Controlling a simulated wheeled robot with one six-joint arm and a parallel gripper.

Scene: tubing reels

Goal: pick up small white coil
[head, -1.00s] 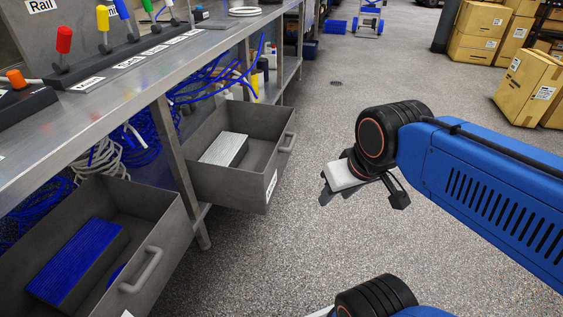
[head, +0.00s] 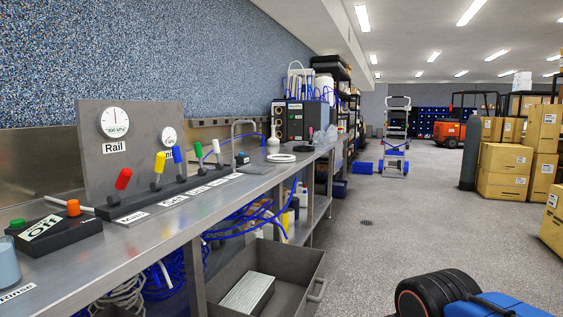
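A small white coil (head: 281,158) lies flat on the metal bench, toward its far part. Another pale coil of tubing (head: 127,297) shows under the bench at the lower left, larger and partly cut off by the frame. I cannot tell for certain which one the task names, but the one on the bench looks small and ring-shaped. My gripper is outside the view; only my blue and black arm (head: 440,293) shows at the bottom right, well apart from the bench.
The bench (head: 235,190) runs along the left, carrying a panel with coloured levers (head: 160,172) and a curved metal tap (head: 236,140). An open grey drawer (head: 305,290) juts out below it.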

